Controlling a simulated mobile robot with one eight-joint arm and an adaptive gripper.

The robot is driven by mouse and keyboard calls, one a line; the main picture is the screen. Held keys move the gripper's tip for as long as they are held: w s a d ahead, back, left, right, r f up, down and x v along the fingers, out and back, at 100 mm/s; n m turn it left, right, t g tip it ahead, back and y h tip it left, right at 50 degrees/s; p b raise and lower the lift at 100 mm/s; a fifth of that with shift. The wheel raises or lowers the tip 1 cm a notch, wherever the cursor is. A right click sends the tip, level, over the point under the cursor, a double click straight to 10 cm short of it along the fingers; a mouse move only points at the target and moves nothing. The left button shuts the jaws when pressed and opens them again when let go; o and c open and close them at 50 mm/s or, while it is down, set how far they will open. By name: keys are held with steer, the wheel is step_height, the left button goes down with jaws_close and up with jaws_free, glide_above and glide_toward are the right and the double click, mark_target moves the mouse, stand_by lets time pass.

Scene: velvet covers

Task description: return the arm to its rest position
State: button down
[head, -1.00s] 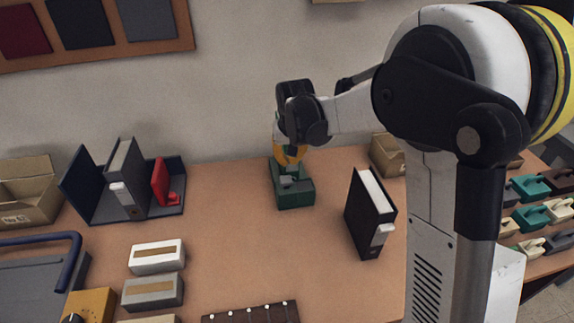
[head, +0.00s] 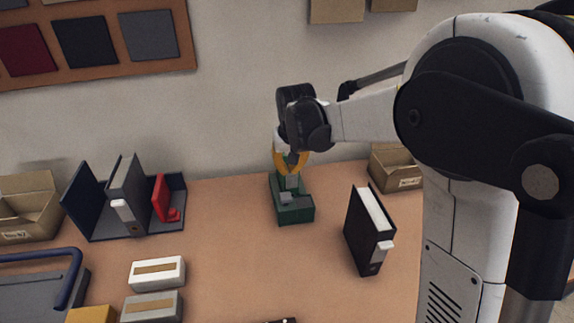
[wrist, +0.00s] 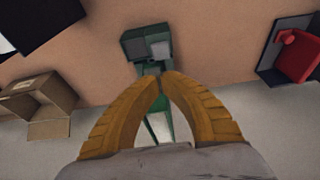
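A green desk device (head: 292,212) with a grey patch stands on the table near the wall. My gripper (head: 291,168) points down just above it, in line with its upper part. In the wrist view the two orange fingers (wrist: 162,76) curve in and their tips meet or nearly meet. The green device (wrist: 133,47) shows past the tips, and a green part also shows in the gap between the fingers. I see nothing clearly pinched between the tips; contact with the device is hard to tell.
A black binder (head: 366,238) stands right of the device. Left are an open organiser with a grey binder (head: 128,197) and a red item (head: 163,200), and a cardboard box (head: 28,208). Another box (head: 397,168) is at the back right. Pale boxes (head: 157,273) lie at the front left.

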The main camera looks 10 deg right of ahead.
steer(key=shift+s, duration=0.1)
steer(key=s+d+r+t, duration=0.25)
steer(key=s+r, duration=0.45)
steer(key=s, duration=0.6)
steer(key=s+d+f+t+b, duration=0.1)
steer(key=s+d, duration=0.1)
steer(key=s, duration=1.2)
steer(key=shift+d+f+b, duration=0.3)
steer(key=shift+d, duration=0.1)
